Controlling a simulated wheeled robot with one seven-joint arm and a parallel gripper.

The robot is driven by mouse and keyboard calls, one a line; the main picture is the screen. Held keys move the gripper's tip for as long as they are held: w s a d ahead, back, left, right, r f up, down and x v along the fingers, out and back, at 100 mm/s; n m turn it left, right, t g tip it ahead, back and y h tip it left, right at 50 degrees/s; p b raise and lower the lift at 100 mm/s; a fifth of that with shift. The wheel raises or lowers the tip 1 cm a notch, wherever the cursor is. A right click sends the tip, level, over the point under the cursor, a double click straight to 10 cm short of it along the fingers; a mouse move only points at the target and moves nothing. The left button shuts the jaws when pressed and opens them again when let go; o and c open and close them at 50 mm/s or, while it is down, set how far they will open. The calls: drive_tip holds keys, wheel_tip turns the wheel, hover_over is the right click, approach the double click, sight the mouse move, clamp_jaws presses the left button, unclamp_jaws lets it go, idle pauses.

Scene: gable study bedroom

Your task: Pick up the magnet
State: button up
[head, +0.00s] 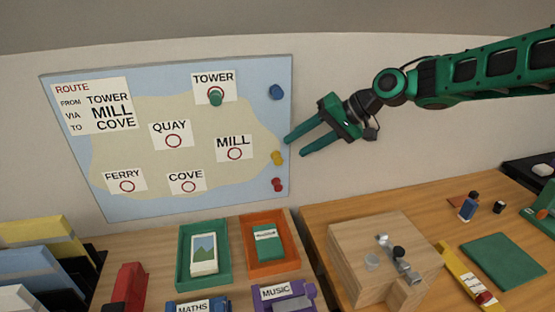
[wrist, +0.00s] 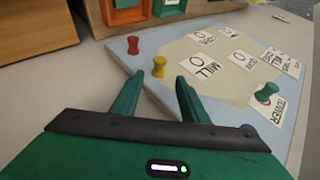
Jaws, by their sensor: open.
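The map board (head: 65,170) leans on the wall and bears several magnets. A green magnet (head: 216,97) sits on the TOWER ring; it also shows in the wrist view (wrist: 267,92). A blue magnet (head: 277,92), a yellow magnet (head: 278,158) and a red magnet (head: 277,185) stand along the board's right edge. In the wrist view the yellow magnet (wrist: 159,66) lies just beyond the gap between my fingertips, with the red magnet (wrist: 133,45) farther off. My gripper (head: 295,147) is open and empty, close to the board's right edge, its fingers pointing left and down.
Below the board are a green tray (head: 182,262), an orange tray (head: 250,264) and labelled boxes for MATHS and MUSIC (head: 284,297). A wooden block (head: 350,255) with small metal items stands on the right desk. The wall right of the board is clear.

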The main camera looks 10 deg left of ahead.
sight(284, 155)
drive_tip(key=shift+x, duration=3.35)
drive_tip(key=shift+d+f, duration=0.1)
drive_tip(key=shift+d, duration=0.05)
drive_tip(key=c, duration=0.8)
